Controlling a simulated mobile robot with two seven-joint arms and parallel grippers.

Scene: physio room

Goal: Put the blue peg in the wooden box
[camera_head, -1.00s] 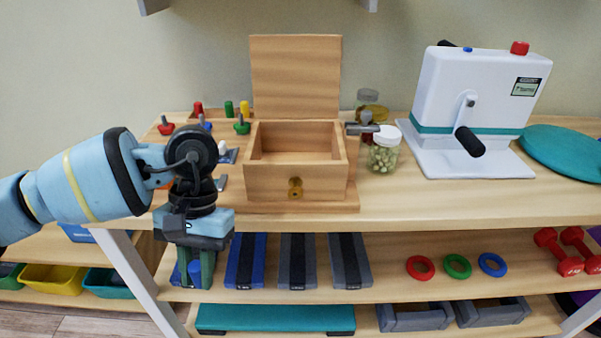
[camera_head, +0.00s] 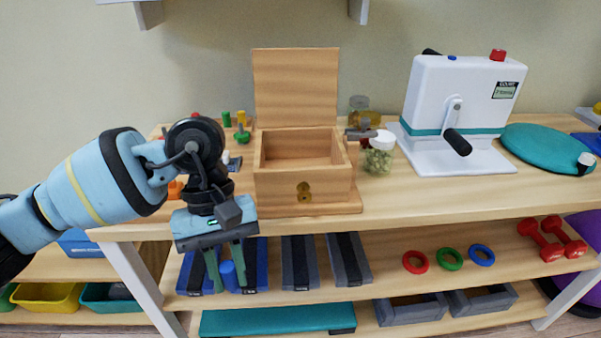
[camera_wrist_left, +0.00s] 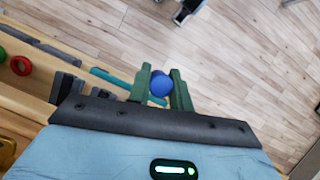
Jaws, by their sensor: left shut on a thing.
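My left gripper (camera_head: 226,268) points down in front of the table's front edge, left of and lower than the box. Its green fingers are shut on the blue peg (camera_head: 229,275). In the left wrist view the peg (camera_wrist_left: 161,84) shows end-on between the fingertips (camera_wrist_left: 160,88). The wooden box (camera_head: 303,186) stands on the table with its lid (camera_head: 296,88) upright at the back. Its open inside looks empty, though the front wall hides part of the floor. My right gripper is not in view.
Pegs and small knobs stand left of the box, partly behind my left arm. A jar (camera_head: 380,157) and a grey metal piece are close on its right. A white machine (camera_head: 455,100) stands further right. The lower shelf (camera_head: 385,280) is below the gripper.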

